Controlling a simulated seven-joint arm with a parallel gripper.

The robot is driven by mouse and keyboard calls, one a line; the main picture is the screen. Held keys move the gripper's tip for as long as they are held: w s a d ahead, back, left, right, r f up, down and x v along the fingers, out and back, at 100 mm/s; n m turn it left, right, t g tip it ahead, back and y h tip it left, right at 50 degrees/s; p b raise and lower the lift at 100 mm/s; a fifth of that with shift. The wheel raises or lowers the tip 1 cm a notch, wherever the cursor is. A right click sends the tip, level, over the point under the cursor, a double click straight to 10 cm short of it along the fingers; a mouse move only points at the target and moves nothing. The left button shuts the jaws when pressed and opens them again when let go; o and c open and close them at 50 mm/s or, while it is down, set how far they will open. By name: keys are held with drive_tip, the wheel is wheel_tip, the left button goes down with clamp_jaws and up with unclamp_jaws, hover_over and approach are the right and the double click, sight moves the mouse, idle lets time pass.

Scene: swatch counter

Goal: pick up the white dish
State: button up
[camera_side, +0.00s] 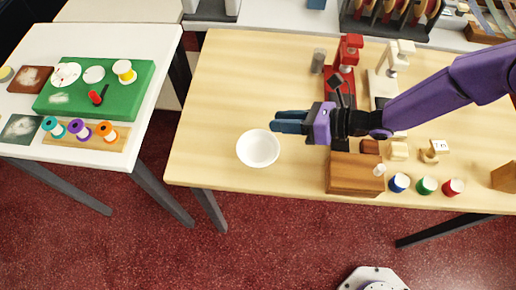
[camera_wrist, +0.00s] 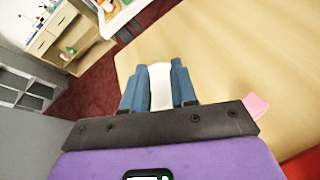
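The white dish (camera_side: 258,148) is a round, shallow bowl on the left part of the wooden table, upright and apparently empty. My gripper (camera_side: 275,121) has blue fingers pointing left, with their tips by the dish's upper right rim in the side view. I cannot tell whether they touch it or how high above the table they are. In the wrist view the fingers (camera_wrist: 158,85) stand apart. A white patch of the dish (camera_wrist: 160,85) shows between them, and the fingers hide the rest.
A wooden block (camera_side: 353,174) stands right of the dish, with blue, green and red-topped spools (camera_side: 426,186) beyond it. Red (camera_side: 342,85) and cream (camera_side: 390,75) machines stand behind. A white table (camera_side: 140,45) holds a green mat (camera_side: 132,96). Bare wood surrounds the dish.

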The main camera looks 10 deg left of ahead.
approach(258, 133)
drive_tip(key=shift+x, duration=4.15)
drive_tip(key=shift+c, duration=0.2)
clamp_jaws()
